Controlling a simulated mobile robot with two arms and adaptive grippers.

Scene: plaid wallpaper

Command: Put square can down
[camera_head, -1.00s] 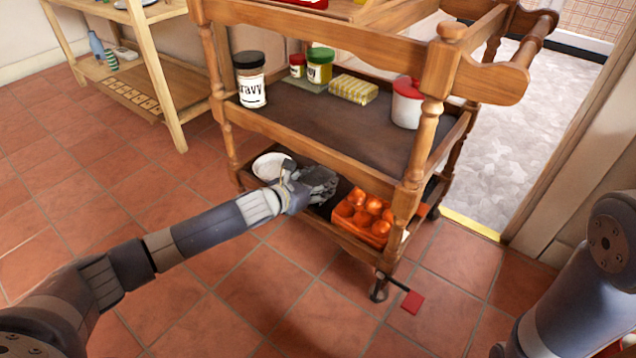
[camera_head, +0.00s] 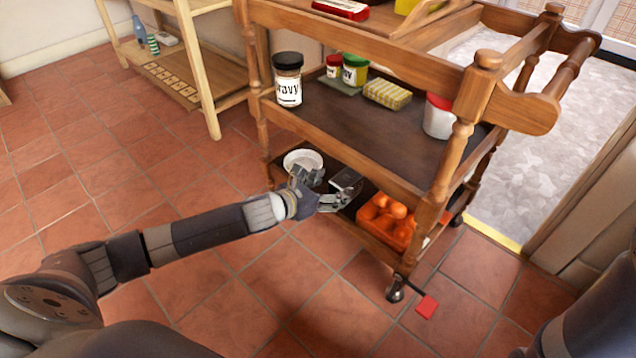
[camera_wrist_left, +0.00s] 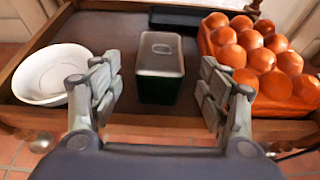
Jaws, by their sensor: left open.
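The square can (camera_wrist_left: 161,68) is dark green with a grey lid. It stands upright on the trolley's bottom shelf (camera_wrist_left: 110,28), between a white bowl and an orange crate. In the head view the can (camera_head: 347,183) shows just beyond my left gripper (camera_head: 338,190). In the left wrist view my left gripper (camera_wrist_left: 160,92) is open, with one finger on each side of the can and a gap on both sides. My right gripper is not in view.
A white bowl (camera_wrist_left: 54,75) stands left of the can, and an orange crate of round orange items (camera_wrist_left: 262,62) stands right. The trolley's middle shelf (camera_head: 385,135) hangs above with jars. A trolley post (camera_head: 428,200) stands right of the crate.

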